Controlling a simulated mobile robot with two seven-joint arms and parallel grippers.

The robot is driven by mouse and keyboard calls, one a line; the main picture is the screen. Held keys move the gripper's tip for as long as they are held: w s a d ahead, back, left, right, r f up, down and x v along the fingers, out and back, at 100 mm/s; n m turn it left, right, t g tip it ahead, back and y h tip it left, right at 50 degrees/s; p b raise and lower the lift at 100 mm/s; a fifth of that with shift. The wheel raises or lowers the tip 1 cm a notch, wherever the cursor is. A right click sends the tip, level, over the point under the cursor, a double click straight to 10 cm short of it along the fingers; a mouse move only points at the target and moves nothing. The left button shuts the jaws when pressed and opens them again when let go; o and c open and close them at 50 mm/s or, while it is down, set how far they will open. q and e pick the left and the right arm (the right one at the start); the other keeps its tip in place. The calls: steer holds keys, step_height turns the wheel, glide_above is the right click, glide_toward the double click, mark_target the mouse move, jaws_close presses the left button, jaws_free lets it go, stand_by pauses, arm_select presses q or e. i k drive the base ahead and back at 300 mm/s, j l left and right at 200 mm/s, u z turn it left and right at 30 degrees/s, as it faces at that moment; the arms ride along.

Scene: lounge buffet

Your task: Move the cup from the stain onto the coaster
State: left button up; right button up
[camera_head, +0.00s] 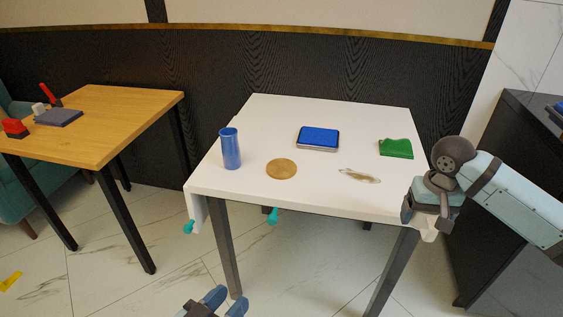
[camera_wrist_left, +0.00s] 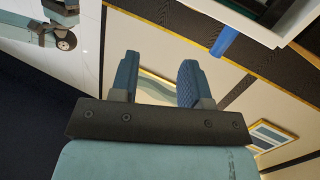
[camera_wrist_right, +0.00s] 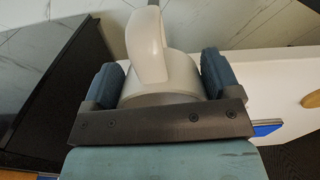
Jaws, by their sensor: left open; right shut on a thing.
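My right gripper (camera_head: 426,222) is shut on a white cup (camera_head: 430,236) at the table's front right corner. In the right wrist view the cup (camera_wrist_right: 168,75), with its handle toward the top of the picture, sits between the two fingers. The brown stain (camera_head: 360,176) lies uncovered on the white table (camera_head: 320,197), left of the right gripper. The round tan coaster (camera_head: 281,169) lies bare, left of the stain. My left gripper (camera_head: 226,301) is open and empty, low in front of the table; its fingers (camera_wrist_left: 157,80) also show in the left wrist view.
A blue tumbler (camera_head: 231,150) stands left of the coaster. A blue-topped box (camera_head: 318,138) and a green item (camera_head: 396,148) lie behind. A wooden side table (camera_head: 110,115) stands left and a dark cabinet (camera_head: 510,200) right. The tabletop between stain and coaster is clear.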

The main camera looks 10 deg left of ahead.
mark_target(282, 167)
steer(key=i+l+u, duration=0.25)
steer(key=u, duration=0.2)
steer(key=i+l+u, duration=0.2)
steer(key=u, duration=0.25)
steer(key=l, duration=0.05)
